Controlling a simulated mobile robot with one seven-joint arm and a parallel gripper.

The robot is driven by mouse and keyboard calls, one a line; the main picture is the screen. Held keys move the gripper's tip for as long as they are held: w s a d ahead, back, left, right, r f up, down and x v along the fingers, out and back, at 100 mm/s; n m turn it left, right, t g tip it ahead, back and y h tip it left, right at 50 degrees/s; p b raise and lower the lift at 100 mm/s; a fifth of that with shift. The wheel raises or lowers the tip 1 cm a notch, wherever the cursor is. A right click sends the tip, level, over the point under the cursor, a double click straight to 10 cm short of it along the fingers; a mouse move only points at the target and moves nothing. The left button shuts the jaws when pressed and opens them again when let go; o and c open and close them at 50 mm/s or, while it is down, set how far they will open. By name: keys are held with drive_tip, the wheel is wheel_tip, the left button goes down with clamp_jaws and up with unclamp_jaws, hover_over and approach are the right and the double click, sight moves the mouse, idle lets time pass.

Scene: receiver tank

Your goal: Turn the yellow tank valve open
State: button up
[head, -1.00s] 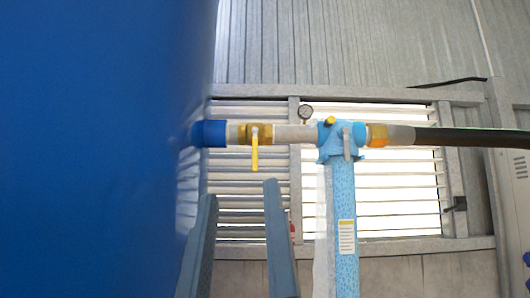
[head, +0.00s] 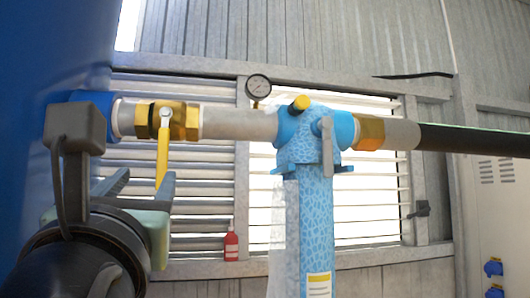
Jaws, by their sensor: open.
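The yellow valve handle (head: 162,155) hangs straight down from a brass valve body (head: 178,121) on the grey pipe coming out of the blue tank (head: 50,65). My gripper (head: 143,182) is at the lower left, just below the valve, with its two grey fingers apart and pointing up. The handle's lower end shows close to the right finger, which partly covers it. I cannot tell whether they touch, or whether the handle is between the fingers in depth. My wrist hides part of the tank and the wall.
A pressure gauge (head: 258,87) stands on the pipe. A light-blue filter housing (head: 316,215) hangs to the right, with a black hose (head: 475,140) beyond it. A red bottle (head: 231,244) stands on the window ledge. The space between gripper and housing looks clear.

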sight(162, 153)
drive_tip(key=shift+n, duration=0.3)
drive_tip(key=p+x, duration=0.3)
drive_tip(key=x, duration=0.2)
drive_tip(key=p+x, duration=0.4)
drive_tip(key=x, duration=0.2)
drive_tip(key=shift+r, duration=0.25)
drive_tip(key=shift+w+a+r+p, duration=0.1)
drive_tip(key=shift+w+r+p, duration=0.1)
drive_tip(key=shift+w+p, duration=0.35)
drive_tip(key=shift+w+f, duration=0.1)
drive_tip(key=shift+w, duration=0.15)
clamp_jaws()
